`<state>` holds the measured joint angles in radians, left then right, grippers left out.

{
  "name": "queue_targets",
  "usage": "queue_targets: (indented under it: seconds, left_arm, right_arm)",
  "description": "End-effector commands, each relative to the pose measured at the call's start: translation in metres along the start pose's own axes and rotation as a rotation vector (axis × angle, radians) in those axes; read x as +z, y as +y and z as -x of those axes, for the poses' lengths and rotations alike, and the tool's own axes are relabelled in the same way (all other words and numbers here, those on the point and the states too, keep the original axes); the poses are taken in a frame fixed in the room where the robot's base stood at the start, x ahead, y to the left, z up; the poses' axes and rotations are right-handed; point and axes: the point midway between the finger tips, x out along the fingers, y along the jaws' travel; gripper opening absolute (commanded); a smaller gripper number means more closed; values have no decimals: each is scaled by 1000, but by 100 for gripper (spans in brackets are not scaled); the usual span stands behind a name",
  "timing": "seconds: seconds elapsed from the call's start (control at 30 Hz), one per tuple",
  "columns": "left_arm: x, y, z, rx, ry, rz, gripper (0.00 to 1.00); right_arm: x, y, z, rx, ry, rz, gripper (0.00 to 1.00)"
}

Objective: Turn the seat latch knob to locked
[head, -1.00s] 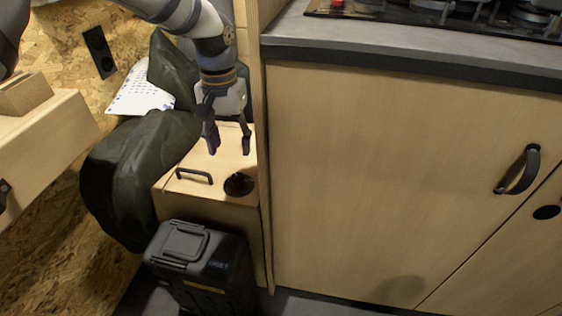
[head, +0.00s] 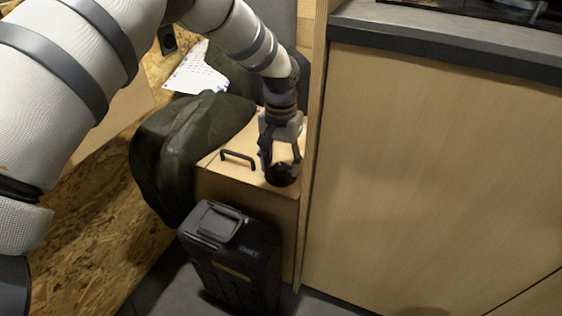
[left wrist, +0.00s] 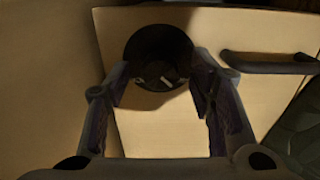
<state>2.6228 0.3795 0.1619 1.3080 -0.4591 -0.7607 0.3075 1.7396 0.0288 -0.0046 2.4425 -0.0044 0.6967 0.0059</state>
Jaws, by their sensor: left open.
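The seat latch knob (head: 281,174) is a round dark knob on top of the light wooden seat box (head: 226,177), near its right edge. My right gripper is not in view.
A dark handle (head: 238,159) is on the box lid beside the knob. A black case (head: 236,262) stands in front of the box. A dark green bag (head: 180,150) lies to the left. A wooden cabinet (head: 420,180) closes off the right side.

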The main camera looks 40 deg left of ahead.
Motion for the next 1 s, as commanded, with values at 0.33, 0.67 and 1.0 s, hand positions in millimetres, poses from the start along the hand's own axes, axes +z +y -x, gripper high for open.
queue_targets:
  seconds: [0.33, 0.67, 1.0]
  left_arm:
    - [0, 0, 0, 0, 0, -1, 1]
    - [0, 0, 2, 0, 1, -86, 1]
    - [-1, 0, 4, -1, 3, -373, 1]
  right_arm:
    - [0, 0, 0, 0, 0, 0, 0]
    - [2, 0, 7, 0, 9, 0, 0]
    - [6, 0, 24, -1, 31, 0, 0]
